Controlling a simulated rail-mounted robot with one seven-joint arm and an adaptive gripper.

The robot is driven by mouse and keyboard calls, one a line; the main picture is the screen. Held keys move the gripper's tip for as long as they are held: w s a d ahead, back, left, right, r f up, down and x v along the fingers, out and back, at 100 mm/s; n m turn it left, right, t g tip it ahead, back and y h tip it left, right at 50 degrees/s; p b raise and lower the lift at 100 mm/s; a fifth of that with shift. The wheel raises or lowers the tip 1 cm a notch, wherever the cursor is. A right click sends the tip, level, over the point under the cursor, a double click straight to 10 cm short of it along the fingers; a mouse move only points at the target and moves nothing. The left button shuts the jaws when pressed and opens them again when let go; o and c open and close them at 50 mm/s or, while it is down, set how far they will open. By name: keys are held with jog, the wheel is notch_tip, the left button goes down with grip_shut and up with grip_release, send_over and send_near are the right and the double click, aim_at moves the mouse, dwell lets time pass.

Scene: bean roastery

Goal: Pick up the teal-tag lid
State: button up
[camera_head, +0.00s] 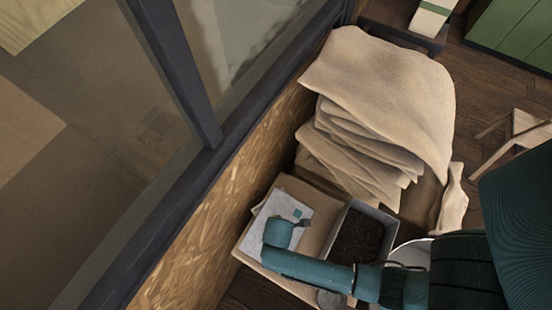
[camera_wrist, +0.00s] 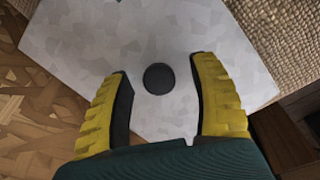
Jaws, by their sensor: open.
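The lid (camera_head: 285,205) is a pale grey, speckled flat panel with a small teal tag (camera_head: 297,214), lying on a tan crate or sack-covered surface. In the wrist view the lid (camera_wrist: 190,30) fills the middle, with a dark round knob (camera_wrist: 158,78) on it. Nothing is held. In the head view my arm's end hides part of the lid and the fingers.
A grey bin (camera_head: 345,215) of dark beans or grounds stands right beside the lid. Folded burlap sacks (camera_head: 385,95) are stacked behind. A wood-fibre wall (camera_head: 215,225) with a dark-framed window is close on the left. A white round object (camera_head: 413,252) is partly behind my arm.

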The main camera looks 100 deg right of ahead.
grip_shut()
